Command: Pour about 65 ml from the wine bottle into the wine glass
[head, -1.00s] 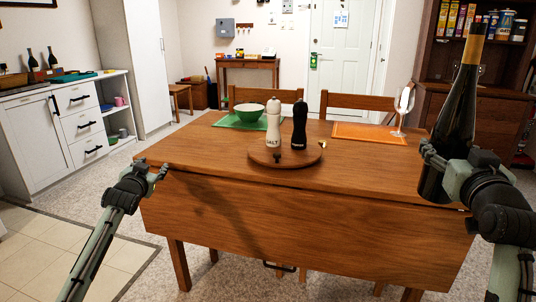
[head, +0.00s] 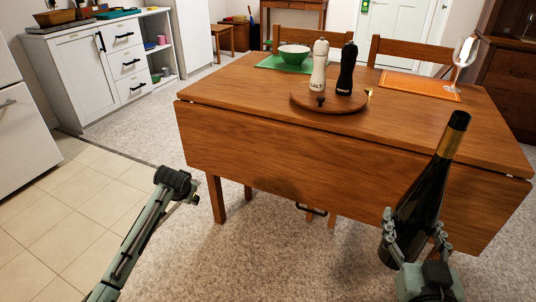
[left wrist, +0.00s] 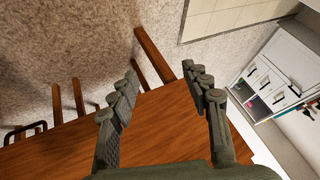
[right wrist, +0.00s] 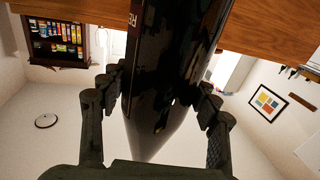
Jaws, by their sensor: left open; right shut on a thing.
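The dark wine bottle (head: 420,205) with a gold-brown neck is in my right gripper (head: 413,240), in front of the table's right part. It leans a little to the right, mouth up. In the right wrist view the bottle (right wrist: 165,75) fills the space between the fingers (right wrist: 160,100), which are shut on it. The clear wine glass (head: 464,62) stands upright at the table's far right, on or at the edge of the orange placemat (head: 420,88), apart from the bottle. My left gripper (head: 178,188) is left of the table; in the left wrist view its fingers (left wrist: 163,95) are open and empty.
The wooden table (head: 420,120) has a hanging front leaf. A round wooden board (head: 320,104) carries a white salt mill (head: 318,68) and a black mill (head: 346,70). Chairs stand behind. Floor at the left is clear.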

